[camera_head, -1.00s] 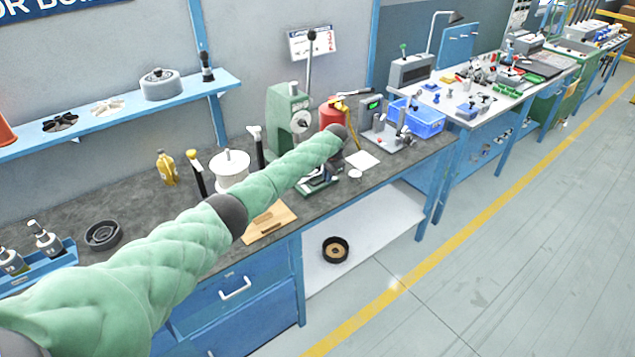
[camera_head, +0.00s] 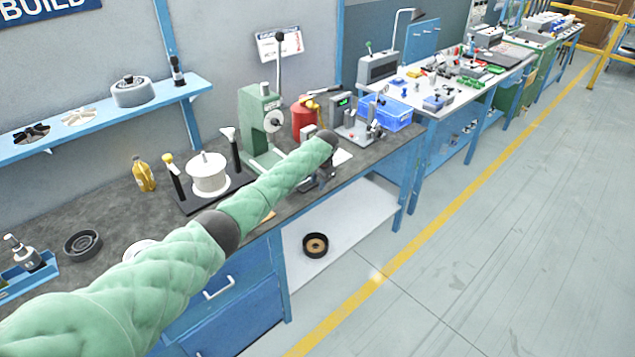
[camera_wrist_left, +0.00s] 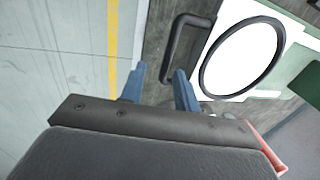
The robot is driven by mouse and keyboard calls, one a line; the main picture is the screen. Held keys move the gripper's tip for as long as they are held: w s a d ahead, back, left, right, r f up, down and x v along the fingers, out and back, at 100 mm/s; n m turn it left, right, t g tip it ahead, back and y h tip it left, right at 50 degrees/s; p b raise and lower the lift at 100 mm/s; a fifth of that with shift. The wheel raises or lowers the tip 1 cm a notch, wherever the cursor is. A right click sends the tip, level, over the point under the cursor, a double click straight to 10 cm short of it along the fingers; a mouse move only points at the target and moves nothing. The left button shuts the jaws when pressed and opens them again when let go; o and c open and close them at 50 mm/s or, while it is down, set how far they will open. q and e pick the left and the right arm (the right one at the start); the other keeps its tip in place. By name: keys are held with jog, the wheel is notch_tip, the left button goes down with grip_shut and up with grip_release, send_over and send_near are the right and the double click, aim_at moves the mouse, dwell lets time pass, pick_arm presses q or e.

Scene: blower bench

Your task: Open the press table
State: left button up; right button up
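The green press (camera_head: 258,125) with its upright lever stands against the wall at the back of the bench. Its base is partly hidden behind my left arm. My left gripper (camera_head: 320,178) is small and dark in the head view, over the bench's front edge by the press. A black bar handle (camera_wrist_left: 182,42) lies just beyond the fingertips, beside a white plate with a dark ring (camera_wrist_left: 242,58). I cannot tell whether the fingers touch the handle. My right gripper is out of view.
A white spool (camera_head: 207,173) and a yellow bottle (camera_head: 144,174) stand left of the press. A red canister (camera_head: 304,119), a gauge stand (camera_head: 352,122) and a blue bin (camera_head: 388,113) stand right of it. The floor in front (camera_head: 480,240) is clear.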

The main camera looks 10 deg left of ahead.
pick_arm(q)
jog(key=shift+a, duration=0.15)
jog(key=shift+r+b, duration=0.4)
jog(key=shift+r, duration=0.1)
notch_tip(320, 180, up, 7)
jog(key=d+b, duration=0.1)
jog(key=b, duration=0.1)
jog(key=shift+s+d+f, duration=0.2)
jog(key=shift+s, duration=0.25)
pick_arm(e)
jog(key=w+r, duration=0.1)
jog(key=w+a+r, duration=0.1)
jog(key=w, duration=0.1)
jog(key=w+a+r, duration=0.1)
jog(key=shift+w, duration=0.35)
